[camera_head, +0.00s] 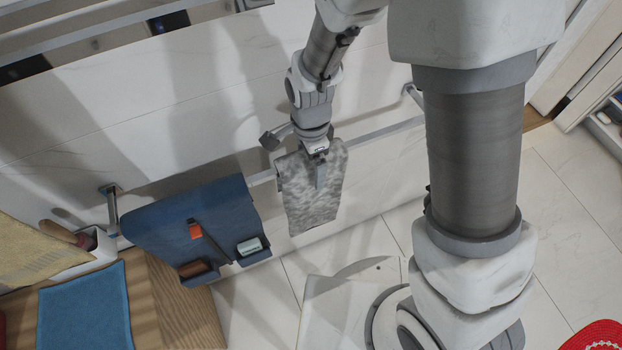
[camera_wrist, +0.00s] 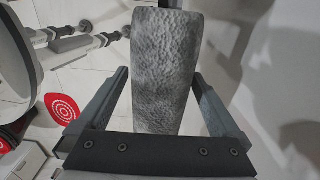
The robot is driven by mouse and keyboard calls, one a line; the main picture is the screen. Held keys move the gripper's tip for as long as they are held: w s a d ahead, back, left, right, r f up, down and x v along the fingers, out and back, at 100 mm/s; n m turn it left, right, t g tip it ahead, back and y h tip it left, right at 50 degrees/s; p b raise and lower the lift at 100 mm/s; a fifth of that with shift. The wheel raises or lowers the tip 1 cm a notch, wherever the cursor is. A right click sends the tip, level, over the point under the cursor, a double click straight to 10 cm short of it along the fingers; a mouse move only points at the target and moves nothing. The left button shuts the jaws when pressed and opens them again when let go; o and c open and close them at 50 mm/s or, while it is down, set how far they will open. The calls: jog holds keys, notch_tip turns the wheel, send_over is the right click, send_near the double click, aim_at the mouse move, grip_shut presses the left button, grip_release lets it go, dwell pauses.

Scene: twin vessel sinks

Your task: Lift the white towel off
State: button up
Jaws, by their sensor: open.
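A mottled grey-white towel (camera_head: 312,205) hangs over a metal rail (camera_head: 385,132) on the wall. No plain white towel shows, so this looks like the task's towel. My gripper (camera_head: 319,170) is at the towel's upper part, just below the rail line. In the wrist view the towel (camera_wrist: 163,100) runs down the middle between the two spread fingers of my gripper (camera_wrist: 160,80). A finger stands on either side of it, with visible gaps at both edges. The wrist view does not show clearly how deep the towel sits between the fingers.
A dark blue hanging cloth (camera_head: 190,225) with small items is left of the towel. A wooden surface (camera_head: 165,300) with a blue towel (camera_head: 85,310) and a white box (camera_head: 92,252) are at lower left.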

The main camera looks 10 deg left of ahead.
jog(key=shift+f, duration=0.35)
jog(key=shift+c, duration=0.2)
grip_shut()
